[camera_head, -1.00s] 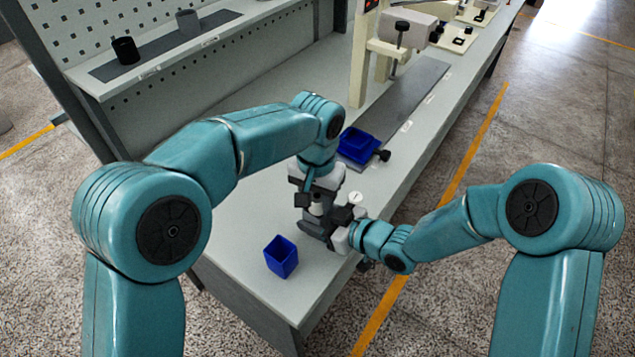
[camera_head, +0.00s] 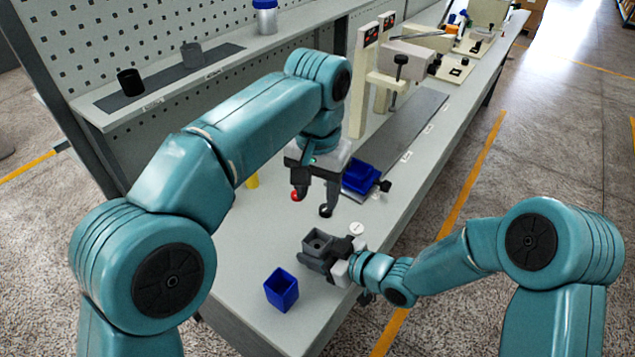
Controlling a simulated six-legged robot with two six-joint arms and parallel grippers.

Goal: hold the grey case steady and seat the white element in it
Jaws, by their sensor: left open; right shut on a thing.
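The grey case (camera_head: 318,239) is a small box with a dark opening in its top, a little above the table's near part. My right gripper (camera_head: 324,258) is shut on it from the right. My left gripper (camera_head: 311,203) is open above and behind the case, fingers pointing down, with nothing seen between them. A red spot shows at its left fingertip. I cannot clearly make out the white element; whether it is inside the case is too small to tell. A white round piece (camera_head: 356,229) with a small mark shows just behind the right gripper.
A blue open box (camera_head: 282,290) stands on the table (camera_head: 245,255) left of the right gripper. A blue tray (camera_head: 360,178) lies behind the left gripper, beside a dark clamp knob. A cream press frame (camera_head: 358,90) stands farther back. A yellow object (camera_head: 252,181) is partly hidden by my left arm.

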